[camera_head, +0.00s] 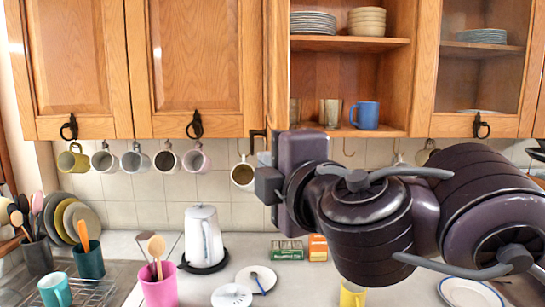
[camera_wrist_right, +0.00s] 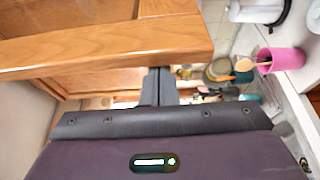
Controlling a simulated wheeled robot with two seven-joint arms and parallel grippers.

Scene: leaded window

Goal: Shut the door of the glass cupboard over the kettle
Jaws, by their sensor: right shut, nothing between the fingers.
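The glass cupboard (camera_head: 352,85) stands open, its shelves showing plates, bowls, glasses and a blue mug. Its wooden door (camera_head: 278,65) is swung out and seen nearly edge-on at the left of the opening, with a dark handle (camera_head: 257,138) low on it. The white kettle (camera_head: 203,237) stands on the counter below and to the left. My right gripper (camera_head: 268,185) is shut and empty, just below the door's lower edge. In the right wrist view, the shut fingers (camera_wrist_right: 158,85) are close to a wooden frame (camera_wrist_right: 110,47); contact cannot be told. My left gripper is out of view.
Closed wooden doors (camera_head: 75,60) are at the left, and another glass door (camera_head: 480,65) is shut at the right. Mugs (camera_head: 135,160) hang under the cupboards.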

